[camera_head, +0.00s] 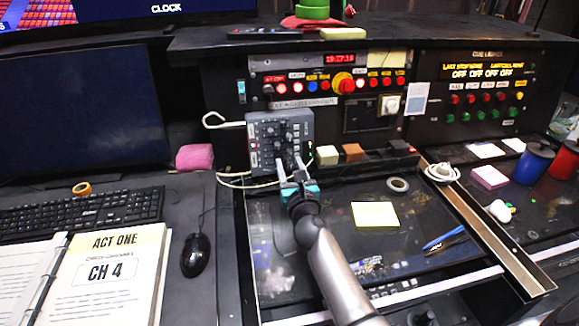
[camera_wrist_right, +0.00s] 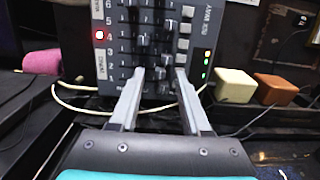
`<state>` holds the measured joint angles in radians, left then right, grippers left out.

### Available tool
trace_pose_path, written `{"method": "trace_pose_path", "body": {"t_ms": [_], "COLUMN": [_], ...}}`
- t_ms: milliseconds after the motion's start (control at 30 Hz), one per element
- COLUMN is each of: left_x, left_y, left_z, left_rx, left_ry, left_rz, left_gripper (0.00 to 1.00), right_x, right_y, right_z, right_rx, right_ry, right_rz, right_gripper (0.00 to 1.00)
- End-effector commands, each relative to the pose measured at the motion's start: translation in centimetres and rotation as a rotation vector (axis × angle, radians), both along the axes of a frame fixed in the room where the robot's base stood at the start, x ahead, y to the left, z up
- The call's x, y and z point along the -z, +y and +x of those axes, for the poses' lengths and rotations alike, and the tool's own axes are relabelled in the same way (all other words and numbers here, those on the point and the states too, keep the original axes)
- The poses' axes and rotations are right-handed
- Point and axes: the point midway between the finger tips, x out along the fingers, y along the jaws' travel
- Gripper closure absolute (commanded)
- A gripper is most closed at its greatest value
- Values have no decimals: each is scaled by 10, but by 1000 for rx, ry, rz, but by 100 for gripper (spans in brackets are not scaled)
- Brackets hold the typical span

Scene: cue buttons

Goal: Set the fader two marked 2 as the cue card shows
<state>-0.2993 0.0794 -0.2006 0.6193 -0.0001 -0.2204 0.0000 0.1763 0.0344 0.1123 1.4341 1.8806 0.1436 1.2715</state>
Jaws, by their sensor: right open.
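The grey fader box (camera_head: 257,148) stands upright at the back of the desk, with dark slots and small grey knobs. In the right wrist view the box (camera_wrist_right: 128,18) shows a column of row numbers at its left, with the 2 low down near my left finger. The knob of fader 2 is hard to make out between my fingers. My right gripper (camera_head: 292,174) is open at the box's lower part; its fingertips also show in the right wrist view (camera_wrist_right: 160,75). I cannot tell whether they touch a knob. A page (camera_head: 112,268) reads "ACT ONE" and "CH 4". My left gripper is out of view.
A white cable (camera_head: 225,120) runs beside the box. A cream block (camera_head: 327,155) and an orange block (camera_head: 353,152) stand right of it. A pink block (camera_head: 194,157), mouse (camera_head: 195,255) and keyboard (camera_head: 90,212) are left. A yellow note (camera_head: 375,214) lies on the desk.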

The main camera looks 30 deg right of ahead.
Motion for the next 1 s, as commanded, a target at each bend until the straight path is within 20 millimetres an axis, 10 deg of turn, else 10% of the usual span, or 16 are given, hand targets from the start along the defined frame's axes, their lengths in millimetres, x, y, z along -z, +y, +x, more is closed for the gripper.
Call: {"method": "trace_pose_path", "body": {"t_ms": [400,833,1000], "left_x": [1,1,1], "left_y": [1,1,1], "left_z": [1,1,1], "left_rx": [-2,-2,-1], "left_ry": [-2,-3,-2], "left_rz": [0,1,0], "left_gripper": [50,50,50], "right_x": [0,0,0], "right_y": [-2,-2,-2], "right_z": [7,6,6], "right_rx": [0,0,0], "right_ry": [0,0,0], "right_rz": [0,0,0], "right_gripper": [52,100,100]}}
